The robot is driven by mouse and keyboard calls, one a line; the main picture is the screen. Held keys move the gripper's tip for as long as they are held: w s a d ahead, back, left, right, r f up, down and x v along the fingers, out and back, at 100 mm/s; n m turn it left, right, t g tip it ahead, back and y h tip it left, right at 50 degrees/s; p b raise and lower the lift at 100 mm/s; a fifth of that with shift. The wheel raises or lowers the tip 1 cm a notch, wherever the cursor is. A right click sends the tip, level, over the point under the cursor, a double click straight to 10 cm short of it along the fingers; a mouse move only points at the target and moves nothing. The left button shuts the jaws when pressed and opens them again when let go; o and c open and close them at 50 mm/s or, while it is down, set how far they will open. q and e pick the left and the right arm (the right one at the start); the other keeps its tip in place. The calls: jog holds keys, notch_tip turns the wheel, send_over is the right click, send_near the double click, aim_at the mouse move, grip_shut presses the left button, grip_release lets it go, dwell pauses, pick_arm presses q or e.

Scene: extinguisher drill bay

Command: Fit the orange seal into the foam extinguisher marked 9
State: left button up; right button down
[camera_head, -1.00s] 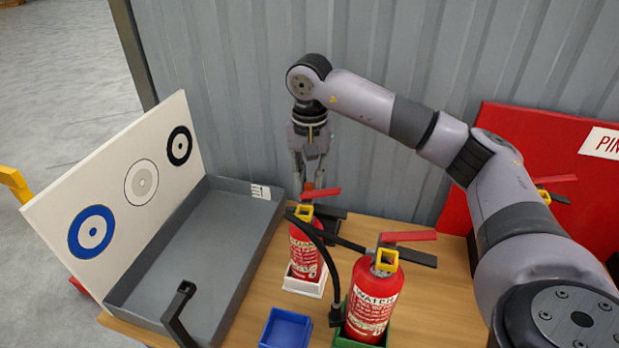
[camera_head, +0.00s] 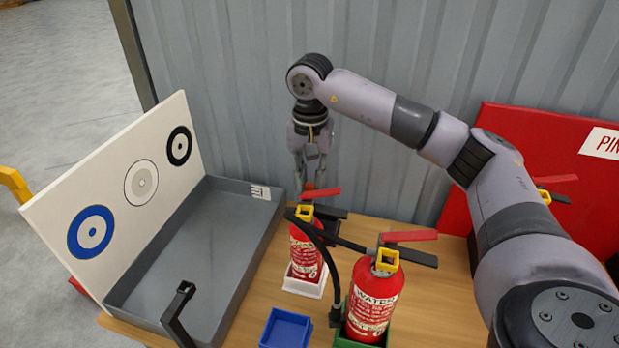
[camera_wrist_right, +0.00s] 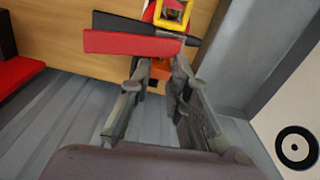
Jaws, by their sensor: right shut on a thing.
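My right gripper (camera_head: 311,178) reaches down from above, behind the rear extinguisher (camera_head: 304,250). It is shut on the small orange seal (camera_wrist_right: 160,69), which shows between the fingertips in the right wrist view. The seal is just beyond the red lever (camera_wrist_right: 130,42) and below the yellow collar (camera_wrist_right: 160,14). Whether it touches the extinguisher I cannot tell. The rear extinguisher is red and stands upright in a white holder (camera_head: 303,287). The front extinguisher (camera_head: 371,302) reads WATER and stands in a green holder. I cannot read a 9 on either. My left gripper is not in view.
A grey tray (camera_head: 187,268) lies at the left, before a white board (camera_head: 127,190) with blue, grey and black rings. An empty blue bin (camera_head: 286,329) sits in front. A black hose loops between the extinguishers. A red panel (camera_head: 548,150) stands at the right; corrugated wall behind.

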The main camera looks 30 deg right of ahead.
jog(key=shift+s+f+b, duration=0.15)
jog(key=shift+s+f, duration=0.05)
jog(key=shift+f, duration=0.3)
jog(key=shift+s+f+b, duration=0.15)
jog(key=shift+f, duration=0.3)
jog(key=shift+r, duration=0.1)
jog(key=shift+w+d+r+p, duration=0.1)
jog(key=shift+w+r+p, duration=0.05)
jog(key=shift+r+p, duration=0.35)
jog(key=shift+w+d+r+p, duration=0.1)
jog(key=shift+w+r+p, duration=0.05)
jog(key=shift+r+p, duration=0.85)
jog(key=shift+r, duration=0.65)
jog(key=shift+w, duration=0.1)
